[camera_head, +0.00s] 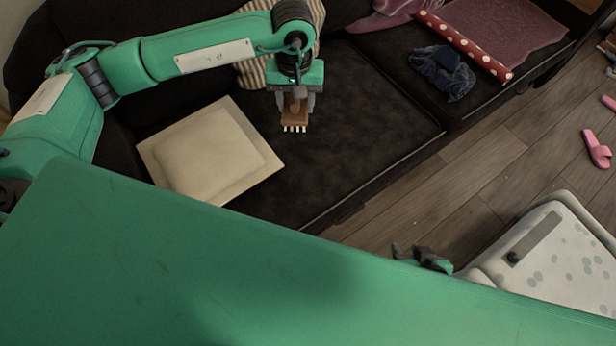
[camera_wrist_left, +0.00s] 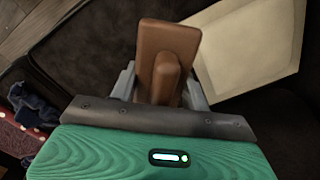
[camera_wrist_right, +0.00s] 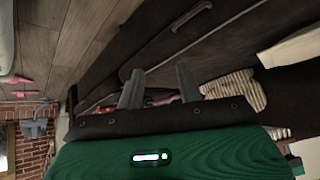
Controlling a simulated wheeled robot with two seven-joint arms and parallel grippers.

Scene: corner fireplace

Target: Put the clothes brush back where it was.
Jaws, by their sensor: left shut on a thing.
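The clothes brush (camera_head: 294,119), brown with pale bristle tufts, is in my left gripper (camera_head: 296,103), above the dark sofa seat (camera_head: 345,120). The bristles point down in the head view; whether they touch the seat I cannot tell. In the left wrist view the brown wooden brush (camera_wrist_left: 166,50) stands between the fingers of my left gripper (camera_wrist_left: 165,88). My right gripper (camera_wrist_right: 158,84) is open and empty in the right wrist view; in the head view only dark parts of it (camera_head: 425,258) show past my green arm.
A cream cushion (camera_head: 210,150) lies on the seat left of the brush. A striped cloth (camera_head: 252,72) is behind my left gripper. Dark blue clothing (camera_head: 442,72) and a red polka-dot roll (camera_head: 465,45) lie further right. Pink slippers (camera_head: 597,148) are on the wooden floor (camera_head: 480,175).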

